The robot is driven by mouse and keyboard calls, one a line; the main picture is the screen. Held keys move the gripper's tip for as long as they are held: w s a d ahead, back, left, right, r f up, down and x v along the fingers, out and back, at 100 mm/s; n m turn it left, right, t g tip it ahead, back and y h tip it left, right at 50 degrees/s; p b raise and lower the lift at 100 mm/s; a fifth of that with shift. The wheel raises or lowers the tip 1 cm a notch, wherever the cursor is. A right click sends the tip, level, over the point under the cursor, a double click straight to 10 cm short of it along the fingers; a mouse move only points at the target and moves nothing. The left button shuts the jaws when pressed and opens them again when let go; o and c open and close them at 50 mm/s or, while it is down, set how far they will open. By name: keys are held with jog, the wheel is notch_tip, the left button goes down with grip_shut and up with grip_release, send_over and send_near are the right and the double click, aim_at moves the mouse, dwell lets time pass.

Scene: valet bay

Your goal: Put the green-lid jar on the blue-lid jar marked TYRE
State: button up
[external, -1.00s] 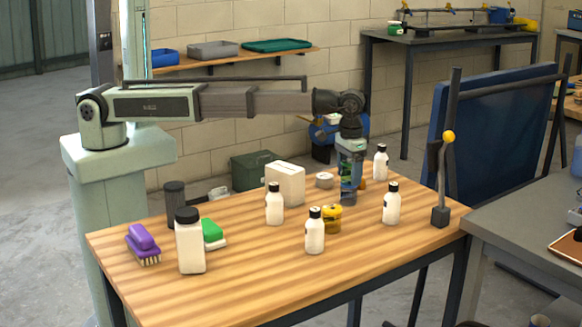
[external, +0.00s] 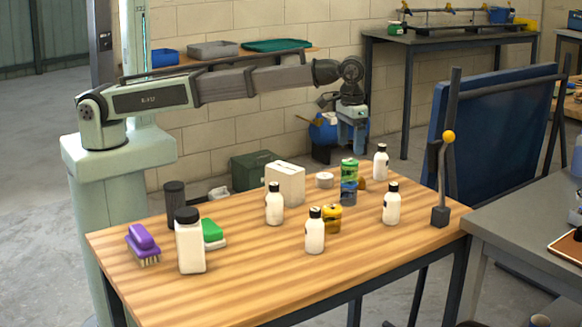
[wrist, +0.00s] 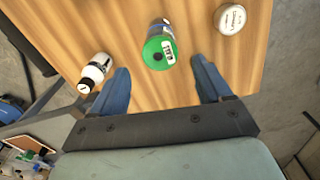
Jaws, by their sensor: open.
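The green-lid jar (external: 349,170) stands upright on top of the blue-lid jar (external: 348,193) near the back right of the wooden table. The two look roughly in line. In the wrist view the green lid (wrist: 158,52) is seen from above and hides most of what is below it. A small label shows at its edge, too small to read surely. My gripper (external: 352,146) is open and empty, above the stack and clear of it. Its two blue fingers (wrist: 160,75) point down on either side of the green lid in the wrist view.
A yellow-lid jar (external: 331,218) stands just in front of the stack. White bottles stand around it, one (external: 381,162) close behind right. A round white tin (external: 323,180) and a white box (external: 285,183) are to the left. A post (external: 441,185) stands at the right edge.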

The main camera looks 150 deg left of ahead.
jog(key=shift+r, duration=1.5)
